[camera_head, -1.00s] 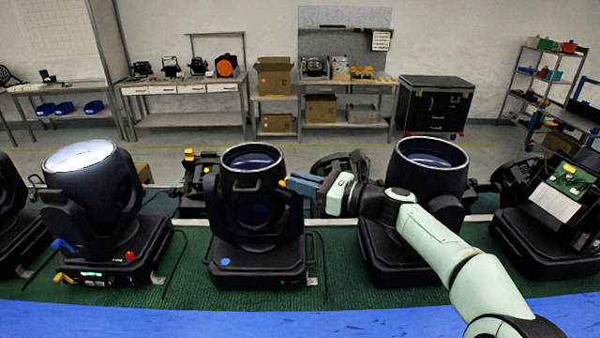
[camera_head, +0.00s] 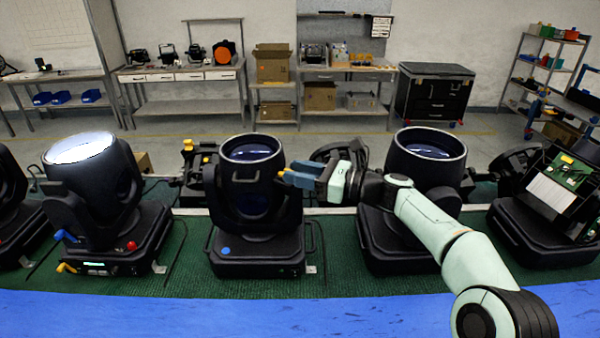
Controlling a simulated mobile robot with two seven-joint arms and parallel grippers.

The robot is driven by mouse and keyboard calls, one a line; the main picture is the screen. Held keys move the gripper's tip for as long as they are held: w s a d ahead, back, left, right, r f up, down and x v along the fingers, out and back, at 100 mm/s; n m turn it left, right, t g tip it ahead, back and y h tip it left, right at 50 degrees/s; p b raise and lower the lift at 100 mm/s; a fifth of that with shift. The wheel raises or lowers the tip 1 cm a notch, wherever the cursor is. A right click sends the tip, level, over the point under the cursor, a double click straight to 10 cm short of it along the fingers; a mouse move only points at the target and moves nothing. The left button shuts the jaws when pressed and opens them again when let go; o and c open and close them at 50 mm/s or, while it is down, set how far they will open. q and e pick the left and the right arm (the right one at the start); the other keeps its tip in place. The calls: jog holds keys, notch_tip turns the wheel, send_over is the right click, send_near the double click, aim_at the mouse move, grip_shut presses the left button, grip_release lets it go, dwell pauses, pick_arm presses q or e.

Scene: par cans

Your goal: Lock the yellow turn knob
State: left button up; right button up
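Several dark moving-head lamps stand in a row. On the middle lamp (camera_head: 250,205), a small bit of yellow, apparently the yellow turn knob (camera_head: 281,171), shows at the right side of the head. My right gripper (camera_head: 290,178), with blue fingers, is right beside it, coming from the right; the fingertips largely cover the knob. I cannot tell whether they touch it or how far they are closed. Another yellow knob (camera_head: 66,267) sticks out from the base of the lit lamp (camera_head: 85,185) at left, below a blue knob (camera_head: 66,237). My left gripper is out of view.
My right arm passes in front of the lamp to the right (camera_head: 425,185). A lamp with an opened panel (camera_head: 560,190) stands at far right. A blue surface (camera_head: 200,312) runs along the front, clear at left. Workbenches and a black cabinet (camera_head: 433,95) are behind.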

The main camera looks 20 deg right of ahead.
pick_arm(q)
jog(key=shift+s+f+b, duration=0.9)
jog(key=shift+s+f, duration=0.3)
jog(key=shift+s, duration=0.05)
pick_arm(e)
jog(key=v, duration=1.3)
jog(key=shift+s+d, duration=0.15)
